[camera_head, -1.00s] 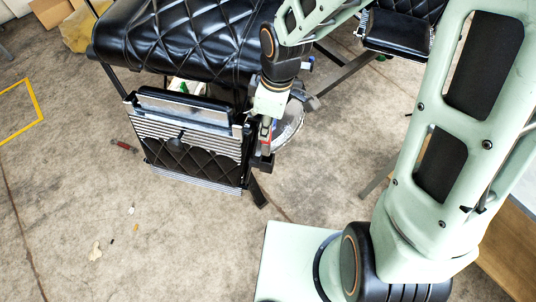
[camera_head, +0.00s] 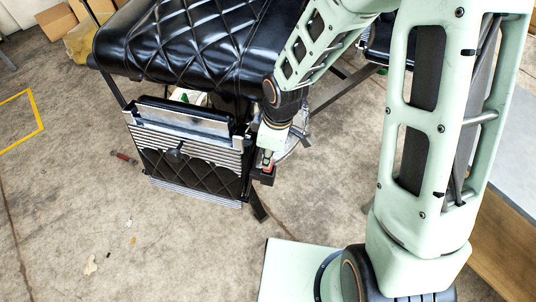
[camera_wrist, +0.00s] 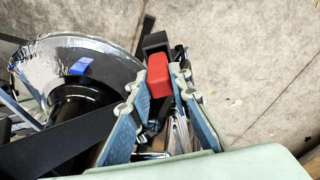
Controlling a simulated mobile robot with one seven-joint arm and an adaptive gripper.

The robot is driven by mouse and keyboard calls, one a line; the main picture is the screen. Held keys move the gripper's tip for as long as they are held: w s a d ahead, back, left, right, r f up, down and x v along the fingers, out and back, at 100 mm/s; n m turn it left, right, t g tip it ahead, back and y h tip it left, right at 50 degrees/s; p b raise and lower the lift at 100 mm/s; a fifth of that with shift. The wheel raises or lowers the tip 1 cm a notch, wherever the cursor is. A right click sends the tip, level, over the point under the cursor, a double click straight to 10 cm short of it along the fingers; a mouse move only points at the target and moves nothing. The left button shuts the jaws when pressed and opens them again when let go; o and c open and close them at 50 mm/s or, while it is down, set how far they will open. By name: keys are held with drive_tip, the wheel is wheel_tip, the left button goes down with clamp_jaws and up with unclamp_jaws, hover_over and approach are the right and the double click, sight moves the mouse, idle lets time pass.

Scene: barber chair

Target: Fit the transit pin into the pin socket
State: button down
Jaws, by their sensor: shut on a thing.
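My gripper (camera_wrist: 157,92) is shut on a red block-shaped part, which I take to be the transit pin's head (camera_wrist: 179,80). In the head view my gripper (camera_head: 268,151) is beside the lower right side of the barber chair's footrest, and the red part (camera_head: 267,159) shows at its tips. A black block, likely the pin socket (camera_wrist: 155,42), lies just past the red part; it also shows in the head view (camera_head: 263,177). The pin's shank is hidden, so I cannot tell whether it is in the socket.
The black quilted barber chair (camera_head: 190,45) and its footrest panel (camera_head: 195,165) stand left of my gripper. The round shiny chair base (camera_wrist: 85,55) is close on the left in the wrist view. A small red and dark tool (camera_head: 124,157) lies on the floor. Floor is clear in front.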

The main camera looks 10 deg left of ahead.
drive_tip(key=c, duration=1.8)
unclamp_jaws()
drive_tip(key=shift+o, duration=0.2)
wheel_tip(320, 180, up, 12)
drive_tip(key=d+p, duration=0.1)
drive_tip(key=p, duration=0.3)
drive_tip(key=shift+d+r, duration=0.15)
drive_tip(key=shift+d, duration=0.1)
drive_tip(key=shift+s, duration=0.1)
